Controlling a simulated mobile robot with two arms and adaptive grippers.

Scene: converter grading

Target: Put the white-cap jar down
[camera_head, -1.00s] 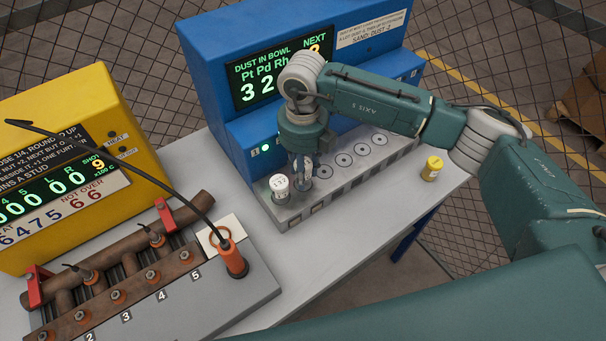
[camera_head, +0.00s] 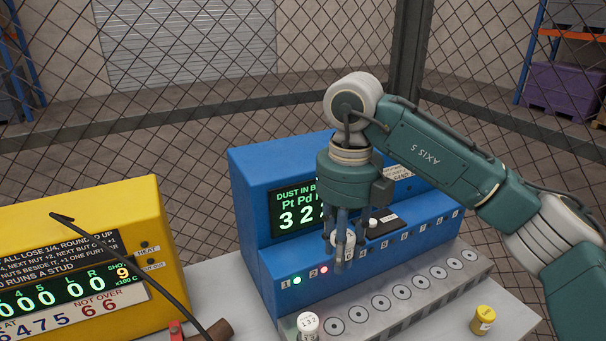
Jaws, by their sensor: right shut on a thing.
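My right gripper (camera_head: 342,262) points down in front of the blue machine (camera_head: 262,215), its fingers shut around a white-cap jar (camera_head: 348,240). The fingers hide part of this jar. It shows against the machine's numbered ledge, above the grey rack of round seats (camera_head: 378,303); I cannot tell its exact height. Another white-cap jar (camera_head: 308,325), with a number on its label, stands at the rack's near left end. My left gripper is not in view.
A yellow-cap jar (camera_head: 483,320) stands right of the rack on the table. A small white knob-like piece (camera_head: 373,223) is by a dark plate on the machine. Several rack seats are empty.

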